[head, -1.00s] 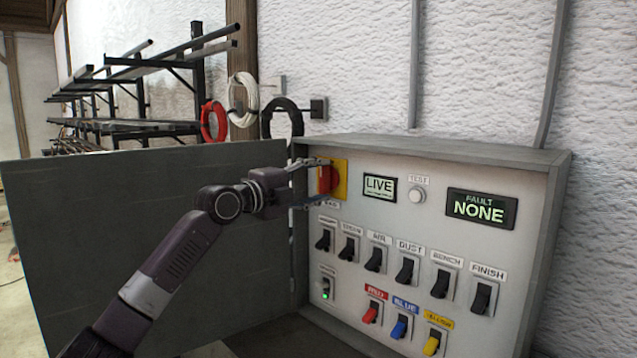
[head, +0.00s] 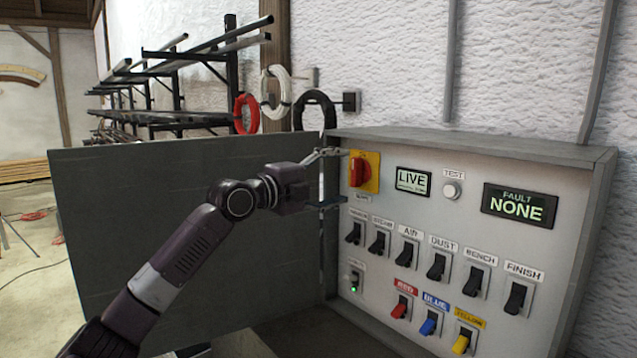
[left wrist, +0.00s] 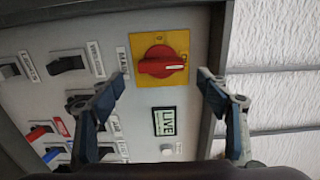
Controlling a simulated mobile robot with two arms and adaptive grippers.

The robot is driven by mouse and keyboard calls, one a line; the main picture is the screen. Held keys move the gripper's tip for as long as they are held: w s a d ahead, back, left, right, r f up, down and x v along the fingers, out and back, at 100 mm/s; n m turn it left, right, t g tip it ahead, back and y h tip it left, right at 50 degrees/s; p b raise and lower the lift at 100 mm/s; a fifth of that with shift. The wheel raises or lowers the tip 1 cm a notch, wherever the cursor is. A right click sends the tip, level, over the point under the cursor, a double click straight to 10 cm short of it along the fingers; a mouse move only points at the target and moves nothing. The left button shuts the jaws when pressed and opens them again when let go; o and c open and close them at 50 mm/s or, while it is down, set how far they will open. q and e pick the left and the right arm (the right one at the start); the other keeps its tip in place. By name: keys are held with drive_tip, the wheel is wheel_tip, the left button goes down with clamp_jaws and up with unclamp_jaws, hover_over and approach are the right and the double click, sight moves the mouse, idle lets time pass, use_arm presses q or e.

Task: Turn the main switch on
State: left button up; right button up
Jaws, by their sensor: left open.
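The main switch (head: 361,172) is a red rotary knob on a yellow plate at the upper left of the grey panel. Its handle stands about upright in the head view. In the left wrist view the knob (left wrist: 161,62) shows whole, its white mark level in that turned picture. My left gripper (head: 337,178) is open and empty, just left of the knob and apart from it. In the left wrist view its fingers (left wrist: 160,92) stand wide on either side, with nothing between them. The display (head: 412,182) beside the switch reads LIVE. My right gripper does not show.
Black toggle switches (head: 437,265) fill a row below, with red, blue and yellow ones (head: 429,323) under them. The fault display (head: 519,206) reads NONE. The open cabinet door (head: 130,230) stands behind my left arm.

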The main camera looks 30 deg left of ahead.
use_arm(q)
drive_tip(key=v, duration=0.8)
drive_tip(key=shift+r, duration=0.1)
idle(0.3)
